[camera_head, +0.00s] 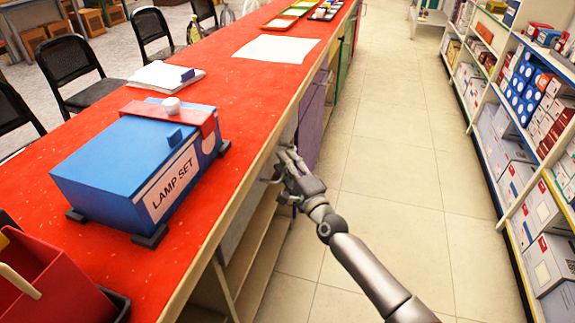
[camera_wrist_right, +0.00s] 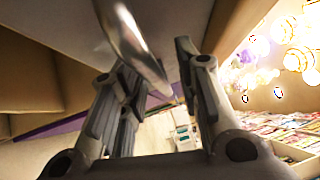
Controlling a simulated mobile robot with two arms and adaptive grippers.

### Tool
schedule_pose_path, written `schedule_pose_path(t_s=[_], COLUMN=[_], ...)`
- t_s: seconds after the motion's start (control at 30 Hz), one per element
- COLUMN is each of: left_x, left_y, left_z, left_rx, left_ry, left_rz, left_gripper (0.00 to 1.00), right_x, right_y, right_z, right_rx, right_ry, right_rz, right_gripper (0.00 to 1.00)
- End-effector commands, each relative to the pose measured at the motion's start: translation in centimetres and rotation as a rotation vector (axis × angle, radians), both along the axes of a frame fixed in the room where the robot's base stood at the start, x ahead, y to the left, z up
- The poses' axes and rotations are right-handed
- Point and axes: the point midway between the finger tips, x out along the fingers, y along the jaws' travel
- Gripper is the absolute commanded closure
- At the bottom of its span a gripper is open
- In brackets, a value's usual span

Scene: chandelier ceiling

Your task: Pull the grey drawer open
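The grey drawer (camera_head: 238,222) is set under the red counter top, and its front is mostly hidden by the counter edge and my right gripper. My right gripper (camera_head: 279,172) is at the counter's side, close to the drawer front. In the right wrist view, the grey front (camera_wrist_right: 182,14) fills the top, and a shiny metal bar handle (camera_wrist_right: 132,42) runs down between the two spread fingers of my right gripper (camera_wrist_right: 155,65). I cannot tell whether a finger touches the handle. The left gripper is not in view.
On the red counter (camera_head: 245,75) stand a blue lamp-set box (camera_head: 110,165) and a red bin (camera_head: 45,285). Open wooden shelves (camera_head: 255,255) lie below the grey front. A purple front (camera_head: 312,112) is farther along. The tiled aisle (camera_head: 400,170) is free; stocked shelves (camera_head: 520,130) line its right side.

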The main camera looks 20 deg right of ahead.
Motion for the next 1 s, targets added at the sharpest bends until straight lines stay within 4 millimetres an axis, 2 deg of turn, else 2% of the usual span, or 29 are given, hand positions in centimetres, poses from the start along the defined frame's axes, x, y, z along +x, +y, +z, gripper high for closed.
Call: schedule_pose_path(t_s=[0.27,0.5,1.0], left_x=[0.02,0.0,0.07], left_y=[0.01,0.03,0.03], left_z=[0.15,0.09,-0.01], left_rx=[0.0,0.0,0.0], left_ry=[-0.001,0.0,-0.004], left_rz=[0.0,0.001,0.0], left_gripper=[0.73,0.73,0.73], right_x=[0.06,0.05,-0.36], right_y=[0.03,0.01,0.1], right_z=[0.0,0.0,0.01], right_rx=[0.0,0.0,0.0], right_ry=[0.001,0.0,0.002], right_rz=[0.0,0.0,0.0], right_gripper=[0.7,1.0,1.0])
